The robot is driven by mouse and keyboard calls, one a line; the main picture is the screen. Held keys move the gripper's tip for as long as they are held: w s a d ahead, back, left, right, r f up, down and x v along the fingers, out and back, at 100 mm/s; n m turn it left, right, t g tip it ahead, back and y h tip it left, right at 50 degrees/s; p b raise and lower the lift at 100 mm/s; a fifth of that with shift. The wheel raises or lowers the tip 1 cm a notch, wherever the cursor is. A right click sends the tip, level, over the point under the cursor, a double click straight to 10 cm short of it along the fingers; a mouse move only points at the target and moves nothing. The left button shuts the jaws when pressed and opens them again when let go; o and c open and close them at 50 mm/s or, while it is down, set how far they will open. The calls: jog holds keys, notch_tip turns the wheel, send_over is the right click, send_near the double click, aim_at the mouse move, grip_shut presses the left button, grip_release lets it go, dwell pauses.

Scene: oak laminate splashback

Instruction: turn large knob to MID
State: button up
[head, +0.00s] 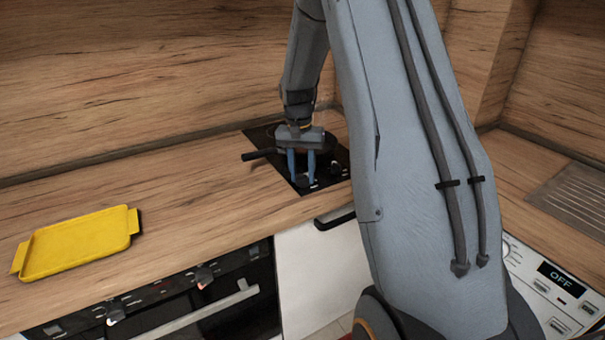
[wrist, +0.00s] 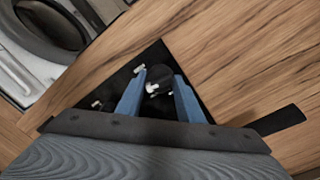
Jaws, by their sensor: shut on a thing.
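The large knob (wrist: 159,77) is round and black with a white mark, and sits on the black hob panel (wrist: 205,101). In the wrist view my gripper (wrist: 160,86) has its two blue fingers on either side of the knob, shut on it. In the head view my gripper (head: 301,174) reaches down to the front part of the hob (head: 333,178), and the fingers partly hide the knob there. I cannot read any MID label or the exact setting.
A dark pan (head: 258,154) stands on the hob behind my gripper, its handle pointing left. A second, smaller knob (wrist: 104,105) is beside the left finger in the wrist view. A yellow tray (head: 80,244) lies on the counter at left. The counter between is clear.

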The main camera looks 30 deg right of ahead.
jog(key=o, duration=1.1)
jog(key=shift+c, duration=0.2)
jog(key=shift+w+a+r+b, duration=0.1)
jog(key=shift+r+b, duration=0.45)
jog(key=shift+r, duration=1.45)
jog(key=shift+w+a+r+b, duration=0.1)
jog(key=shift+r+b, duration=0.4)
jog(key=shift+r, duration=1.45)
